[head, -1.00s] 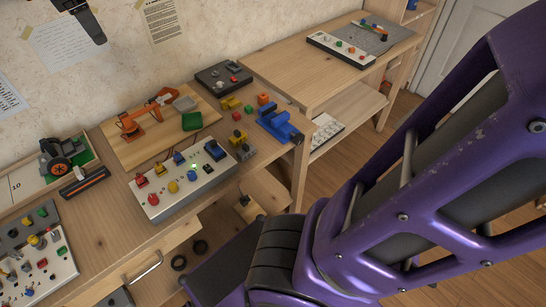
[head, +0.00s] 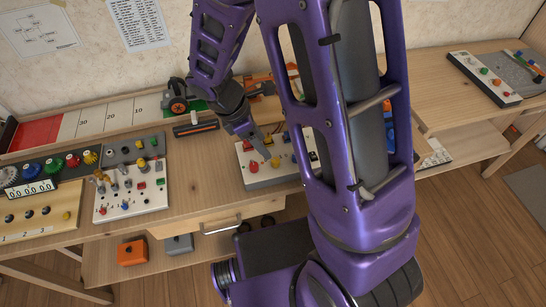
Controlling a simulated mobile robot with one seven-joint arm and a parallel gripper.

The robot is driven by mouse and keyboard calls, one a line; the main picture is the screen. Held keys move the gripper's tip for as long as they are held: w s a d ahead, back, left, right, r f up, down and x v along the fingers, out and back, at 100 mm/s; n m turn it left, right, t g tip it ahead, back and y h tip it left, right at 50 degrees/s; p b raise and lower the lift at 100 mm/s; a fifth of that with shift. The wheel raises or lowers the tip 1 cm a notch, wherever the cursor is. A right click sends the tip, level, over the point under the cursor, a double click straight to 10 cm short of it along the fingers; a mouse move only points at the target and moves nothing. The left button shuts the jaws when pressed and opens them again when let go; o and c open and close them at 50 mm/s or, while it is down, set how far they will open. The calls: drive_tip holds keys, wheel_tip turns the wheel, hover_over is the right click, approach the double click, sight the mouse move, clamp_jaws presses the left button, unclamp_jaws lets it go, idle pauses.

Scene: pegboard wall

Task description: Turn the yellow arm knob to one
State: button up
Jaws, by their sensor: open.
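The white control box (head: 262,181) stands on the bench, partly hidden behind my arm. A red knob (head: 254,167) and a yellow knob (head: 276,162) show on its top; the yellow one is probably the arm knob. Its pointer and any number marks are too small to read. My gripper (head: 264,154) reaches down over the box, just above and left of the yellow knob. It is open and appears empty; I cannot tell whether it touches a knob. Part of the orange toy arm (head: 262,88) shows behind my forearm.
Left of the box is a white and grey switch panel (head: 130,185). A black-orange bar (head: 195,128) and a wheeled launcher (head: 178,104) sit behind. Bare bench lies between panel and box.

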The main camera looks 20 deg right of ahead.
sight(275, 160)
drive_tip(key=b+x, duration=0.1)
drive_tip(key=x, duration=0.7)
drive_tip(key=shift+d+f, duration=0.1)
drive_tip(key=shift+f, duration=0.1)
clamp_jaws()
